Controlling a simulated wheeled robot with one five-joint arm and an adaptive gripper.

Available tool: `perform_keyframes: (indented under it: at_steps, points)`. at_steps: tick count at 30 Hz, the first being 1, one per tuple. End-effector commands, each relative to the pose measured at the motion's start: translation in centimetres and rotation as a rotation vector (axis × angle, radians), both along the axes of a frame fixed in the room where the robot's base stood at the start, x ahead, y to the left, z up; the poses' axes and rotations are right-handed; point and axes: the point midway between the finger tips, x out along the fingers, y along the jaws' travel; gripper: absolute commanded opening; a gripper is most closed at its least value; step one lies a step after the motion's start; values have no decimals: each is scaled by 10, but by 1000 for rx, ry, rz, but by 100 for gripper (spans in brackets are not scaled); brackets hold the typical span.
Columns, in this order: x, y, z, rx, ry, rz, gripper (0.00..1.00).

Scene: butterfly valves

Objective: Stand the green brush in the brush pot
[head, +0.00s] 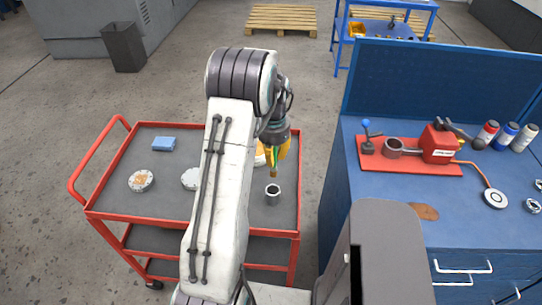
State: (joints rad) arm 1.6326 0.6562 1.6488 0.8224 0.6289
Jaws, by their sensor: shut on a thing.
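My gripper (279,151) has yellow fingers and points down over the right part of the red cart. It is shut on the green brush (273,156), of which a small green part and a brownish lower end show between and below the fingers. The rest of the brush is hidden by the gripper. The brush pot (273,197), a small grey cylinder with a dark open top, stands on the cart just below the brush in the picture. The brush's lower end appears above the pot's rim and apart from it.
The cart (218,214) has a raised red rim. A blue block (164,144) and round pale parts (141,181) lie on its left; my arm hides the middle. A blue bench (375,208) with a red clamp fixture (438,145) stands to the right.

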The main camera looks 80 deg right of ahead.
Motion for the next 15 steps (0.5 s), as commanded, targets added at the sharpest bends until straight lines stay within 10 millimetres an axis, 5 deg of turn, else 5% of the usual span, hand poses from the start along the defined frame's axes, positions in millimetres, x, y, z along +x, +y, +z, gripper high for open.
perform_keyframes:
  at_steps: [15]
  points:
    - [1, 0, -21, 0, 0, 0, 0]
